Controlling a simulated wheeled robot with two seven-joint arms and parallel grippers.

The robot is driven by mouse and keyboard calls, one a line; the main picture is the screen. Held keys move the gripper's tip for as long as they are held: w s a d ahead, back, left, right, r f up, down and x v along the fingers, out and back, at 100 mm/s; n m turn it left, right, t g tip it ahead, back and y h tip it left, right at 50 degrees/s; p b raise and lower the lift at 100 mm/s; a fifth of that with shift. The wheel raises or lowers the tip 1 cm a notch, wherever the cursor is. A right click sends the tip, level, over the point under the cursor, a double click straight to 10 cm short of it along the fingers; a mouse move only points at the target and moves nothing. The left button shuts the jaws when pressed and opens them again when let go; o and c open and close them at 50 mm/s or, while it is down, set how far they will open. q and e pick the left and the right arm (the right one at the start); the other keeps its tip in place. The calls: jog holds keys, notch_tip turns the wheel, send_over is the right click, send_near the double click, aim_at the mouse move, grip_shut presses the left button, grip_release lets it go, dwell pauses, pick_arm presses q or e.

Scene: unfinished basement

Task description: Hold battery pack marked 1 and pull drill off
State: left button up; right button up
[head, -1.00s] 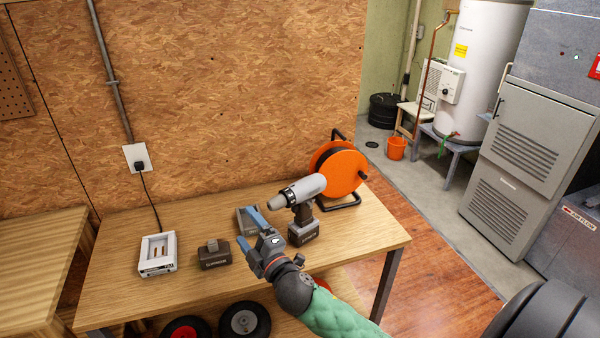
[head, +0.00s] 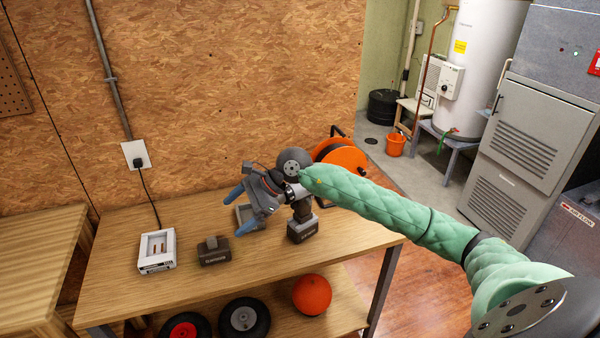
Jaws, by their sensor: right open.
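The drill (head: 302,211) stands upright on the wooden workbench (head: 330,250), with a dark battery pack (head: 302,231) at its foot. My right arm and wrist hide most of the drill's upper body. Another dark battery pack (head: 214,251) stands alone on the bench to the left. The marks on both packs are too small to read. My right gripper (head: 240,209) is open, with its blue fingers pointing left. My left gripper is not in view.
A white charger (head: 157,251) is plugged into a wall socket (head: 136,154). An orange cable reel (head: 345,156) stands behind the drill. Wheels and an orange ball (head: 312,294) lie on the lower shelf. The bench front is clear.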

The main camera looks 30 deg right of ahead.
aim_at(296, 190)
jog(key=w+d+r+h, duration=0.1)
jog(key=d+h, duration=0.2)
jog(key=d, duration=0.4)
jog(key=w+d+r+n+h, duration=0.1)
jog(key=d+h, duration=0.2)
jog(key=d, duration=0.3)
jog(key=w+d+h, duration=0.1)
jog(key=d+h, duration=0.2)
jog(key=d, duration=0.4)
jog(key=shift+w+d+r+g, duration=0.1)
jog(key=shift+d+r+g, duration=0.25)
jog(key=shift+r+g, duration=0.05)
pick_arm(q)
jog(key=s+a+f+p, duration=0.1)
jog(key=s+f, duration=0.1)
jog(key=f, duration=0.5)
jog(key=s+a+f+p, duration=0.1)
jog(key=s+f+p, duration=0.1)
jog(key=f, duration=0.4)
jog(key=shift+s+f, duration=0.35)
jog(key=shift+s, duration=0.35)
pick_arm(e)
jog(key=shift+n, duration=0.3)
jog(key=shift+x, duration=3.85)
